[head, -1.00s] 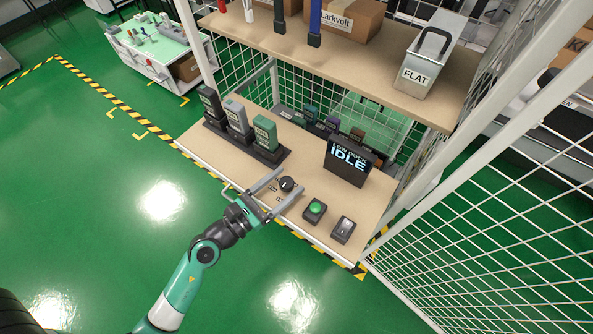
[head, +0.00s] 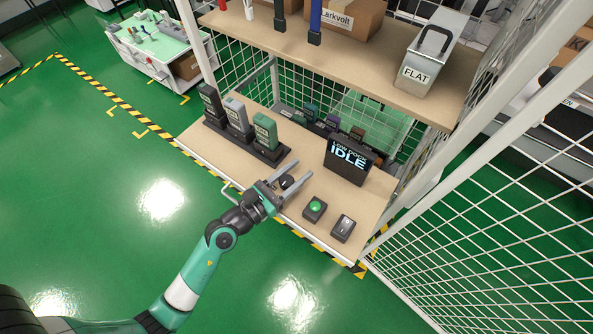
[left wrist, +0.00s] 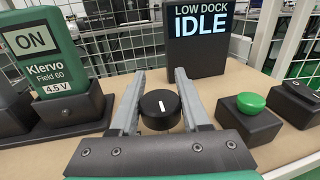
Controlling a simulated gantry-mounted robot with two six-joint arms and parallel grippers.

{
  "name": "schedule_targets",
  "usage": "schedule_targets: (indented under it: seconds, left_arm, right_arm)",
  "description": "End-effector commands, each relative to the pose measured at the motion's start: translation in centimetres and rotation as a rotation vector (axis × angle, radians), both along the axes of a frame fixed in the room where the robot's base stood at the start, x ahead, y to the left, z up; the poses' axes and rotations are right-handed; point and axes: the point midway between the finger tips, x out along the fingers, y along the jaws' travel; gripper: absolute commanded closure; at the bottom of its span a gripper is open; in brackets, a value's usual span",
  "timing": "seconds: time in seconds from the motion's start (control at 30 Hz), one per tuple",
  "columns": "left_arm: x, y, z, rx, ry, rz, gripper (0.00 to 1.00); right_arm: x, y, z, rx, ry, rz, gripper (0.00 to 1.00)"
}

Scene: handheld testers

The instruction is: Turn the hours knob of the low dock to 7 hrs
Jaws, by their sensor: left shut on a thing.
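The hours knob (left wrist: 161,118) is a round black dial on the low shelf, with a white pointer line on top that points nearly straight away from my gripper in the left wrist view. My left gripper (head: 304,168) has its two grey fingers on either side of the knob, shut on it. The knob also shows between the fingers in the head view (head: 287,182). The scale marks around the knob are hidden. The low dock display (head: 348,160) stands behind it and reads "LOW DOCK IDLE". My right gripper is not in view.
A green button (head: 315,207) and a rocker switch (head: 343,227) sit right of the knob. Several testers stand in a dock at the left, among them a green one (head: 265,131) marked "ON". An upper shelf (head: 365,75) overhangs the back.

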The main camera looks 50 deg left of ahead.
Motion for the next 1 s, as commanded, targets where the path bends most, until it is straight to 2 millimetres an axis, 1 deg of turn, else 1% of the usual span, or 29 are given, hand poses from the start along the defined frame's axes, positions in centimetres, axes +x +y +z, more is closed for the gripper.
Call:
schedule_targets:
  seconds: [0.27, 0.47, 0.67, 1.0]
  left_arm:
    - [0.0, 0.0, 0.0, 0.0, 0.0, -0.015, 1.0]
    - [0.0, -0.1, -0.1, -0.001, -0.001, -0.078, 1.0]
    - [0.0, -0.4, -0.1, 0.0, -0.004, -0.207, 1.0]
    - [-0.3, -1.4, 0.0, 0.003, -0.005, -0.525, 1.0]
  right_arm:
    - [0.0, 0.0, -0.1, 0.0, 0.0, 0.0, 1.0]
    - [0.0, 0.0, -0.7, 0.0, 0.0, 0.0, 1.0]
    - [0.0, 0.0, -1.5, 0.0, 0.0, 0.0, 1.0]
    - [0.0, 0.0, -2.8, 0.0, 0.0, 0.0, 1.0]
